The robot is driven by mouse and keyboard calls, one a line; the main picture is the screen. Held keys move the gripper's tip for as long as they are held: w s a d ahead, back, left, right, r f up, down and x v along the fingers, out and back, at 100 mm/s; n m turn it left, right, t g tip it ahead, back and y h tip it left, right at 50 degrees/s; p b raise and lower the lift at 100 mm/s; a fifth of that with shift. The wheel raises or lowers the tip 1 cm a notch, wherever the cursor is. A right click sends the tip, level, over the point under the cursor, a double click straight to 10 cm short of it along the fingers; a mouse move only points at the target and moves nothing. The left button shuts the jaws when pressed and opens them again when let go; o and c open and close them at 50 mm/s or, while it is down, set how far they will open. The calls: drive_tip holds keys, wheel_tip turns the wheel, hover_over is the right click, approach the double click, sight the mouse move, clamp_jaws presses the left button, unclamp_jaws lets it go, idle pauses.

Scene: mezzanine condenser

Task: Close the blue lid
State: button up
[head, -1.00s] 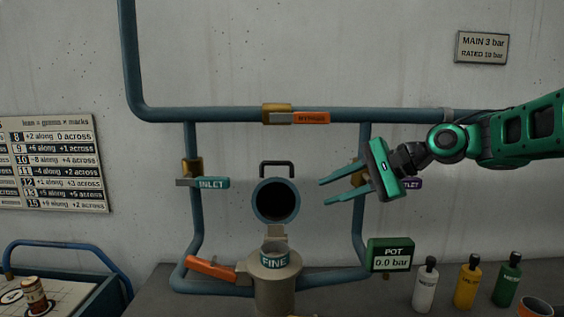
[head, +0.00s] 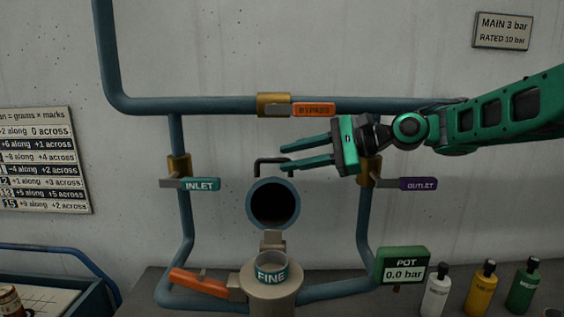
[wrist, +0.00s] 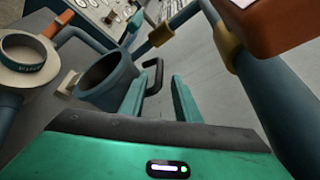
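The blue lid (head: 250,204) stands open, tipped up on its hinge (head: 272,240) behind the grey pot (head: 273,293). Its dark hollow side faces the head camera. A black handle (head: 258,169) sticks up at its top. In the wrist view the lid (wrist: 97,90) is left of my fingers and the handle (wrist: 157,76) shows at the fingertips. My gripper (head: 283,157) is open and empty, with its fingers pointing left at the handle's right side. Whether they touch the handle I cannot tell. The pot's ring carries a FINE label (head: 272,276).
Blue pipes (head: 200,102) frame the pot, with INLET (head: 199,184), OUTLET (head: 418,184) and orange BYPASS (head: 314,110) levers. An orange lever (head: 198,282) is left of the pot. A green POT gauge (head: 401,266) and several bottles (head: 480,290) stand right.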

sight(279, 159)
drive_tip(key=shift+x, duration=1.55)
drive_tip(key=shift+s, duration=0.1)
clamp_jaws()
drive_tip(key=shift+s+a+r, duration=0.1)
drive_tip(key=shift+s+a, duration=0.05)
drive_tip(key=shift+s, duration=0.05)
